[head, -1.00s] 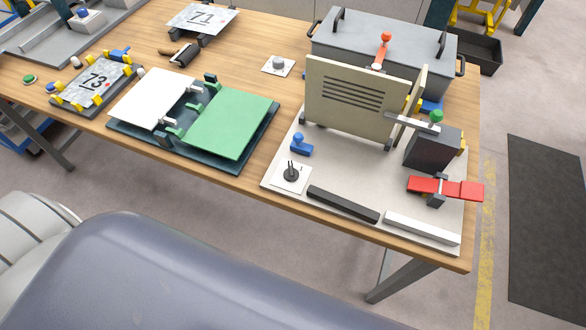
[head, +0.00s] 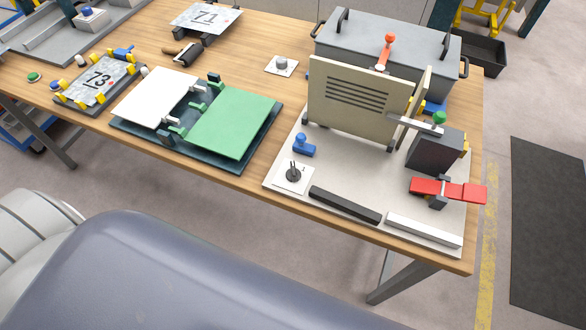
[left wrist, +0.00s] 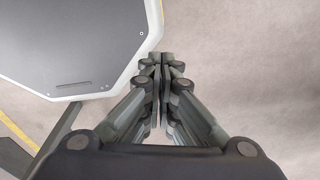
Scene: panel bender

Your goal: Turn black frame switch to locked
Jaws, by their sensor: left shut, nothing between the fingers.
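A black rotary switch (head: 293,175) sits on a small white plate (head: 302,185) at the front left of the pale machine base. Its marks are too small to read. In the left wrist view my left gripper (left wrist: 160,62) is shut and empty, over bare floor, with no switch in that view. Neither gripper shows in the head view, and my right gripper is in no view.
A blue knob (head: 303,146) stands just behind the switch. A black bar (head: 344,204), a white bar (head: 424,230) and a red handle (head: 450,189) lie to its right. A beige upright panel (head: 355,100) rises behind. The green board (head: 232,122) is left.

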